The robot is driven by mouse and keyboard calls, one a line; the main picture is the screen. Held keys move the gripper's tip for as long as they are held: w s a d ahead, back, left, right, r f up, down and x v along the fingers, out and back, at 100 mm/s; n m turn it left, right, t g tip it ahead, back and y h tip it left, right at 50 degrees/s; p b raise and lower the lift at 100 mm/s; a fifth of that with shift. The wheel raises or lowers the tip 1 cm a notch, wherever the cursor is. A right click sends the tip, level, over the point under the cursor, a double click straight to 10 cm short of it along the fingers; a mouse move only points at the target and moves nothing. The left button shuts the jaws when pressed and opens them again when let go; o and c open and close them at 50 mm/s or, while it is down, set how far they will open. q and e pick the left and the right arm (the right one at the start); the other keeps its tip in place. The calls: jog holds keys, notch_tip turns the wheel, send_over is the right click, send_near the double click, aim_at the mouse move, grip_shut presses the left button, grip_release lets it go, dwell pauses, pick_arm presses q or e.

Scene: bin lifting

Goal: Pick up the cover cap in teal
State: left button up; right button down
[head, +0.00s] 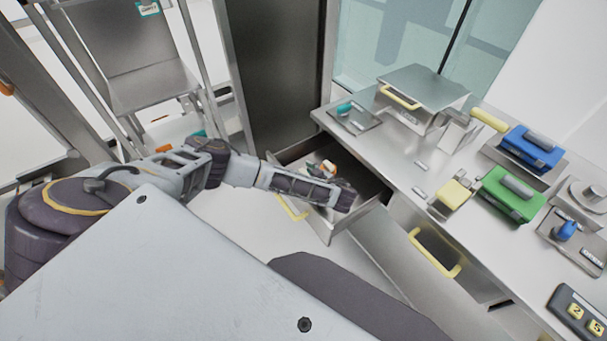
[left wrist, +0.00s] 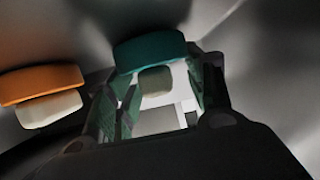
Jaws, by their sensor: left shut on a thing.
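In the head view, my left arm reaches over the open drawer (head: 328,231) under the counter. The fingers and the held cap are hidden there behind my wrist. My right gripper is not in view.
An orange cap (left wrist: 42,84) with a pale stem stands left of the teal one. The counter (head: 405,160) right of the drawer holds a metal box (head: 424,88), a green case (head: 512,195) and a blue case (head: 532,148). Another drawer with a yellow handle (head: 434,255) is nearby.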

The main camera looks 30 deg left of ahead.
aim_at(303, 171)
pick_arm(q)
jog(key=shift+r, duration=0.65)
notch_tip(303, 171, up, 7)
jog(key=shift+r, duration=0.7)
